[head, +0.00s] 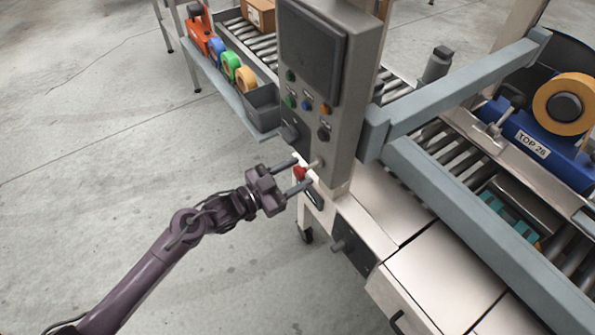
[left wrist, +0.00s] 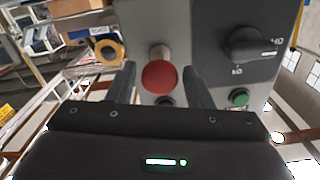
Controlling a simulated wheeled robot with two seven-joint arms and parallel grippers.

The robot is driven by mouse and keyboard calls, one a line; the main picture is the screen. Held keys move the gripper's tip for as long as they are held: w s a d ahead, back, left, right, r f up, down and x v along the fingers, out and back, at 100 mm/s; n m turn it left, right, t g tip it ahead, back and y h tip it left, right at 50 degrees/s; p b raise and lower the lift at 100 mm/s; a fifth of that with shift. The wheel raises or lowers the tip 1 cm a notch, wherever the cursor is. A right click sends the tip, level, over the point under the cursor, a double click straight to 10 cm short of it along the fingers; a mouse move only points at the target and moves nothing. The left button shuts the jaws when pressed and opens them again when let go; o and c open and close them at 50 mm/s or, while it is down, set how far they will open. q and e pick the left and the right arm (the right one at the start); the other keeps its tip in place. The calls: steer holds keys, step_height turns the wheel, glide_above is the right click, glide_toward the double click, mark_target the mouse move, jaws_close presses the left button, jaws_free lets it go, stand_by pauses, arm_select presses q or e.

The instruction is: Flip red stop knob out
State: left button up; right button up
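The red stop knob (head: 300,173) sticks out from the lower part of the grey control panel (head: 333,130) on a short pale stem. It also shows in the left wrist view (left wrist: 160,77), round and red, between the two fingers. My left gripper (head: 297,175) is open, with one finger on each side of the knob. In the left wrist view a gap shows between the knob and each finger (left wrist: 160,82). My right gripper is not in view.
A black rotary switch (left wrist: 248,46) and a green button (left wrist: 238,97) sit right of the knob. A roller conveyor (head: 440,140) runs behind the panel. A shelf with tape rolls (head: 231,66) stands at the back left. The floor (head: 100,120) at left is clear.

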arm_select(q)
steer(key=shift+o, duration=0.6)
steer(key=b+v, duration=0.1)
steer(key=v, duration=0.7)
